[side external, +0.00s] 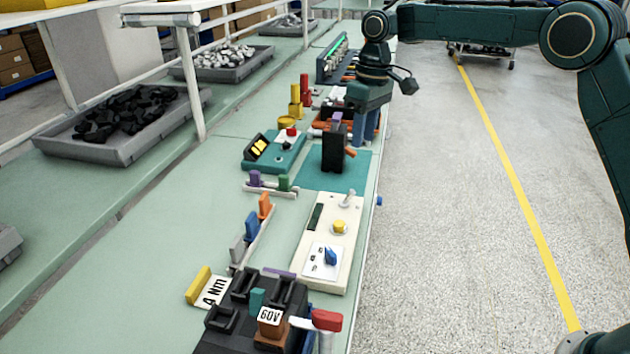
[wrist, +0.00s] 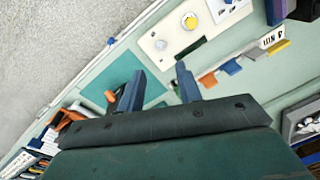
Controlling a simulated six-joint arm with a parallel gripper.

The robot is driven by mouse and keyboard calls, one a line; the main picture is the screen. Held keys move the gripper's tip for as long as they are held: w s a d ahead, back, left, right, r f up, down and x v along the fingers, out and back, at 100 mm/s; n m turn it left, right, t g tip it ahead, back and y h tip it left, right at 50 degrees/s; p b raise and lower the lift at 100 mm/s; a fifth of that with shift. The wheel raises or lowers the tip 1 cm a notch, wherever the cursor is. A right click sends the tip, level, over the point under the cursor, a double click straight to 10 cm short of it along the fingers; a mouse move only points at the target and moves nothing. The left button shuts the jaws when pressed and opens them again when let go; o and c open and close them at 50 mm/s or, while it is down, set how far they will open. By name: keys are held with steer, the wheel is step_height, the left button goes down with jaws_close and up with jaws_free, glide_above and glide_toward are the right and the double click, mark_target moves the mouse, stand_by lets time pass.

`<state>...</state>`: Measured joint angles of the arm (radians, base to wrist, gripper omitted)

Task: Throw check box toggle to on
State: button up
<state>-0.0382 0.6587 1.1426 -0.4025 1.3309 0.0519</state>
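A cream box (side external: 329,245) lies on the bench in the side view, with a pale toggle lever (side external: 347,199) at its far end. It also carries a yellow button (side external: 339,227) and a blue knob (side external: 330,256). In the wrist view the cream box (wrist: 160,28) is at the top, with the toggle (wrist: 160,44) beyond my fingertips. I cannot tell the toggle's on or off side. My gripper (side external: 368,138) is beyond the box in the side view, near the black breaker (side external: 333,150). In the wrist view my gripper (wrist: 158,78) has its blue fingers apart with nothing between them.
The breaker stands on a teal mat (side external: 318,180). A teal tester (side external: 284,160) with a red button is to its left. A rack of colored pieces (side external: 252,235) lies left of the cream box. A black holder (side external: 240,320) is at the near end.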

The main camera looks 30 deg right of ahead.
steer(key=s+d+r+m+t, duration=0.2)
steer(key=s+r, duration=0.8)
steer(key=s, duration=0.5)
steer(key=shift+s+d+r+t, duration=0.15)
steer(key=shift+s+r+t, duration=0.05)
steer(key=shift+s+t, duration=0.1)
steer(key=shift+w, duration=0.1)
stand_by(0.3)
steer(key=n+t+y, duration=0.1)
steer(key=n+y, duration=0.1)
glide_toward(352, 191)
step_height(352, 191, up, 3)
steer(key=s, duration=0.1)
steer(key=shift+s+d+r, duration=0.1)
steer(key=shift+s+d, duration=0.1)
steer(key=shift+d, duration=0.05)
steer(key=shift+w+d+x, duration=0.1)
steer(key=shift+x, duration=3.3)
steer(key=shift+w+d+x, duration=0.1)
steer(key=shift+x, duration=3.35)
steer(key=shift+c, duration=0.2)
